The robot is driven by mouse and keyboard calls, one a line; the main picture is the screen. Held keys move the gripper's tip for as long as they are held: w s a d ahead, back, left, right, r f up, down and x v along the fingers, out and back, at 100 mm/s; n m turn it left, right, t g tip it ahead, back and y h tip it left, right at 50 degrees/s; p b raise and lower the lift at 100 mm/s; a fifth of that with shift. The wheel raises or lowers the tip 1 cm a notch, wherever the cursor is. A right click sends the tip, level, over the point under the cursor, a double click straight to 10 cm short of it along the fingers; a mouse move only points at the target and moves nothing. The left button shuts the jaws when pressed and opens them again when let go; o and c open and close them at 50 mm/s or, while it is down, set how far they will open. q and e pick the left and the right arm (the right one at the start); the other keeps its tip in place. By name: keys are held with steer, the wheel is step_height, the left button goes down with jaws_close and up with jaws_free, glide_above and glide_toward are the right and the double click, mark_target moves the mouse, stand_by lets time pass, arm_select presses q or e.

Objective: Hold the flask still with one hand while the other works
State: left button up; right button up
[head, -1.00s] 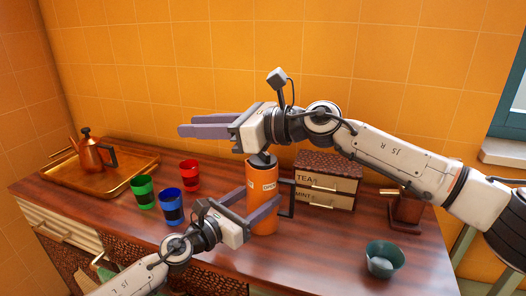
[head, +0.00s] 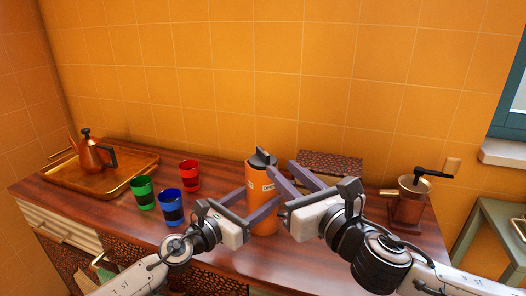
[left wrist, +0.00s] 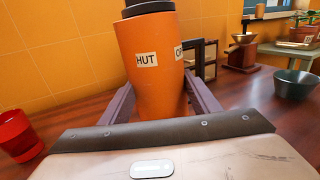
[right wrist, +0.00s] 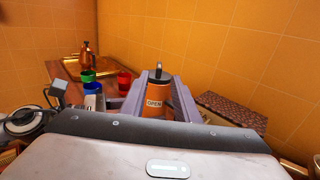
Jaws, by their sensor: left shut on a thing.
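The orange flask (head: 260,175) stands upright on the counter with a dark lid (head: 262,158) on top. It carries an OPEN label, and the left wrist view (left wrist: 153,75) also shows a partly cut-off SHUT label and a dark handle. My left gripper (head: 262,199) is shut on the flask body, one finger on each side. My right gripper (head: 280,167) is open beside the flask's upper right, its fingers pointing toward the lid. In the right wrist view the flask (right wrist: 157,107) appears between these fingers; I cannot tell whether they touch it.
Green (head: 142,194), blue (head: 169,207) and red (head: 188,176) cups stand left of the flask. A copper kettle (head: 92,153) sits on a brass tray (head: 70,182). A coffee grinder (head: 408,205) and a bowl (left wrist: 293,85) are to the right.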

mark_target(269, 157)
steer(key=x, duration=1)
steer(key=shift+w+a, duration=0.15)
steer(key=shift+w, duration=0.05)
steer(key=shift+c, duration=0.3)
jaws_close()
